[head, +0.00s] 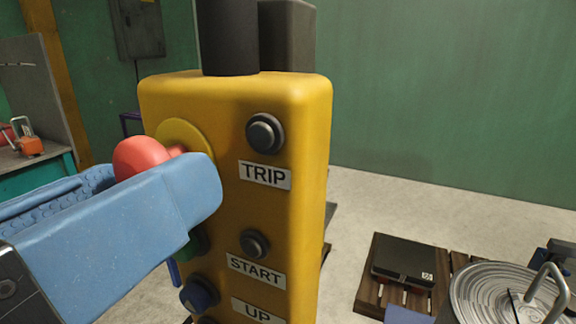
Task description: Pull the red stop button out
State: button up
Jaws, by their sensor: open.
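The red stop button (140,156) is a mushroom head on a yellow round plate (186,138), at the upper left of the yellow control box (285,185). My gripper (148,178) has blue padded fingers and is open at the button. The near finger crosses in front of the button's lower part and hides it. The far finger shows behind, its tip end hidden by the red head and near finger. The head appears to lie between the fingers; I cannot tell whether either touches it.
The box also carries a TRIP button (265,133), a START button (255,243), a blue button (199,294) and a partly hidden green one. A dark column (228,38) rises above it. A pallet (370,291) and a metal drum (500,297) stand at lower right.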

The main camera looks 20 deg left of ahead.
jog(key=shift+w, duration=0.15)
jog(key=shift+c, duration=0.3)
grip_shut()
dwell(0.3)
